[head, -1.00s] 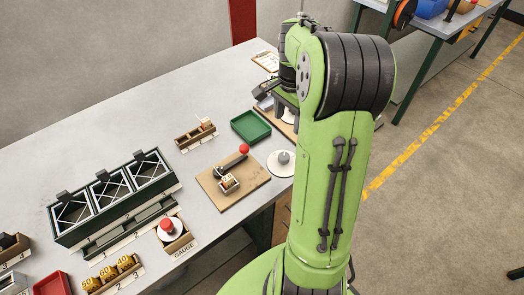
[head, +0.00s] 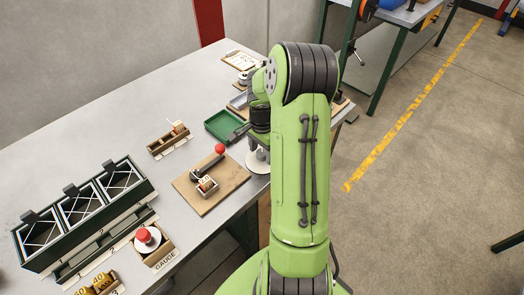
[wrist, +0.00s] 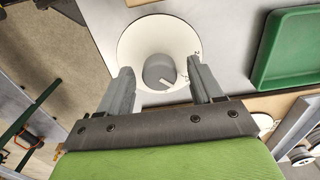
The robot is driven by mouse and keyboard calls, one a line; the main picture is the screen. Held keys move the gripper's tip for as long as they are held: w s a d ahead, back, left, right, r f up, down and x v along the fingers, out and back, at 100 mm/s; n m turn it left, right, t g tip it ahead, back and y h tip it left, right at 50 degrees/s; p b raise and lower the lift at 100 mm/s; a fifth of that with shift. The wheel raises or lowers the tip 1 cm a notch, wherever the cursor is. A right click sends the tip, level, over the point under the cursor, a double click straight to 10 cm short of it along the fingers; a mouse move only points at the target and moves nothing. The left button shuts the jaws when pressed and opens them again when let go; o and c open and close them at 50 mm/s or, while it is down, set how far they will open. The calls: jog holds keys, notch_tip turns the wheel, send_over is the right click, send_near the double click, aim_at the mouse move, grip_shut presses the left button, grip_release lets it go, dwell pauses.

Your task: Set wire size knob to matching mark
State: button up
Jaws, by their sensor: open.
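The wire size knob (wrist: 158,68) is a grey cylinder in the middle of a round white dial (wrist: 136,42). A pale pointer line shows on the knob, aimed to the lower right in the wrist view. A few dark marks stand on the dial's right rim, too small to read surely. My gripper (wrist: 158,77) is open, with one finger to each side of the knob and no clear contact. In the head view the white dial (head: 257,163) shows at the table's near edge, and my gripper hides the knob.
A green tray (head: 223,126) lies behind the dial. A brown board (head: 196,203) with a red-knobbed lever (head: 219,150) is to its left. A gauge box (head: 163,254) and a dark green rack (head: 84,218) stand farther left on the table.

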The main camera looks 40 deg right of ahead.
jog(key=c, duration=1.1)
jog(key=shift+o, duration=0.2)
jog(key=shift+r, duration=0.1)
jog(key=n, duration=0.4)
jog(key=shift+n, duration=0.3)
jog(key=n, duration=0.4)
jog(key=shift+n, duration=0.3)
jog(key=o, duration=1.1)
jog(key=shift+c, duration=0.2)
